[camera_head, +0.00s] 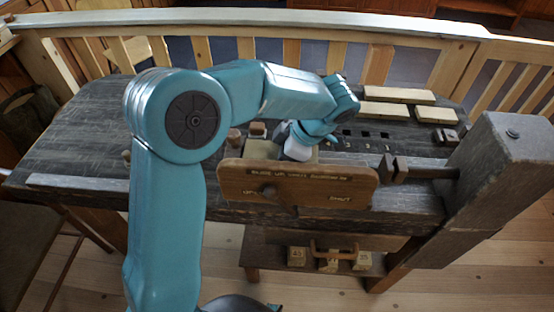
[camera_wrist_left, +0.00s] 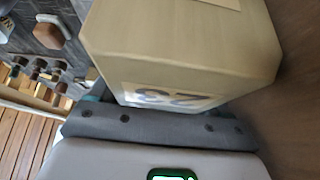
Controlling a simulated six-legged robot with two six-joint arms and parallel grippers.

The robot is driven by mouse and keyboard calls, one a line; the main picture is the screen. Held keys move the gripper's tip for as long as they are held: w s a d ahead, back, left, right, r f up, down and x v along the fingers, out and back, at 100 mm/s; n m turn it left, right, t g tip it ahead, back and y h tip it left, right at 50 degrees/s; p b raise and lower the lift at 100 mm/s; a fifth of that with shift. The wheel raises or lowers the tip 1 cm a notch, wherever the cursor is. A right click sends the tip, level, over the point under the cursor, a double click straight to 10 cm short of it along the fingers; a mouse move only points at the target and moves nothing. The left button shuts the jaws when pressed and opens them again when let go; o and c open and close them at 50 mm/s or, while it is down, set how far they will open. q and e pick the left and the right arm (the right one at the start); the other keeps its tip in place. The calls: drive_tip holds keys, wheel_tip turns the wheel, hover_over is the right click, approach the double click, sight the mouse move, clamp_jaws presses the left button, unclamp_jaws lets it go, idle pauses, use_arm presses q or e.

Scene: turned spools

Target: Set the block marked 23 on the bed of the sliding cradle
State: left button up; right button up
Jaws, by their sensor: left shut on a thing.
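The block marked 23 (camera_wrist_left: 185,50) is a pale wooden block that fills the top of the left wrist view, its number upside down on the face toward the camera. My left gripper (camera_wrist_left: 150,120) is shut on it. In the head view my left gripper (camera_head: 290,150) is low behind a wooden board, and a tan block top (camera_head: 262,149) shows beside it. The board (camera_head: 300,185) bears lettering and a round knob. I cannot make out the bed of the sliding cradle; the board hides what lies behind it. My right gripper is not in view.
The dark workbench (camera_head: 75,140) has pale planks (camera_head: 399,95) at the back right and numbered square holes (camera_head: 365,134). A thick post (camera_head: 495,180) with a wooden screw stands at right. Numbered blocks (camera_head: 328,261) sit on a shelf below. The bench's left is mostly clear.

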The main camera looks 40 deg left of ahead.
use_arm(q)
drive_tip(key=o, duration=1.3)
drive_tip(key=shift+c, duration=0.2)
drive_tip(key=shift+r, duration=0.1)
drive_tip(key=shift+r+p, duration=2.6)
drive_tip(key=shift+r, duration=1.35)
